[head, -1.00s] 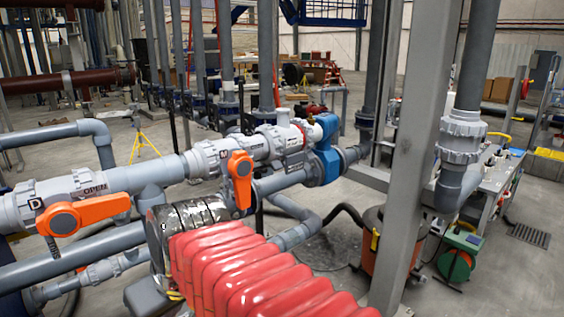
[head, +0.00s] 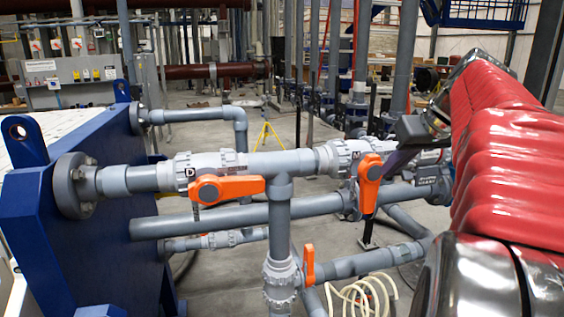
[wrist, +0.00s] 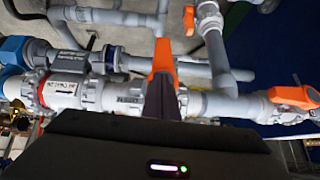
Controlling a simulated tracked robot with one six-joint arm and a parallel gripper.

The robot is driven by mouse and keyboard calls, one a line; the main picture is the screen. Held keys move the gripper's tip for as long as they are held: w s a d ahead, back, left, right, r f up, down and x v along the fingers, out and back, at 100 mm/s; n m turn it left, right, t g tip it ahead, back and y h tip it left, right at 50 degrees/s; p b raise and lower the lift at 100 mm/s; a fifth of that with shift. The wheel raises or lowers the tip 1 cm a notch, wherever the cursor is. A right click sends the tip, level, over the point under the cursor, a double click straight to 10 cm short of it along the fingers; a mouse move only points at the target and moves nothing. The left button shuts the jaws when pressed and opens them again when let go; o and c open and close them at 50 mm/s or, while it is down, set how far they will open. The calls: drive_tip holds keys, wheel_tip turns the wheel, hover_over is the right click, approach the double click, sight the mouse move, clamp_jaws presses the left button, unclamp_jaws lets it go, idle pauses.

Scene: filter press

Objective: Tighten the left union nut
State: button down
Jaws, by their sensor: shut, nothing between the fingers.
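Valve D, with a horizontal orange handle (head: 227,188), has a ribbed grey union nut on its left (head: 166,176) and another on its right (head: 232,160). Valve M, with an upright orange handle (head: 369,183), has a ribbed grey nut (head: 327,158) on its left. I cannot tell which nut the task calls left. My gripper (head: 386,172) is shut and empty beside valve M's handle. In the wrist view, my gripper (wrist: 162,78) overlaps the lower part of that handle (wrist: 163,57); contact is unclear. Valve D's handle (wrist: 293,96) is at the right there.
A blue press frame (head: 95,235) stands at the left, with a flange (head: 75,185) joining the pipe. A lower grey pipe (head: 235,217) runs behind the valve line. A small orange handle (head: 309,263) is on the branch below. A coiled cream hose (head: 362,297) lies near the floor.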

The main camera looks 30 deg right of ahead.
sight(408, 176)
drive_tip(key=s+d+r, duration=0.2)
drive_tip(key=d, duration=0.4)
drive_tip(key=s+d+r+t+h, duration=0.1)
drive_tip(key=s+d+r, duration=0.1)
drive_tip(key=d, duration=0.4)
drive_tip(key=shift+s+d, duration=0.2)
drive_tip(key=shift+s, duration=0.6)
drive_tip(key=x, duration=1.4)
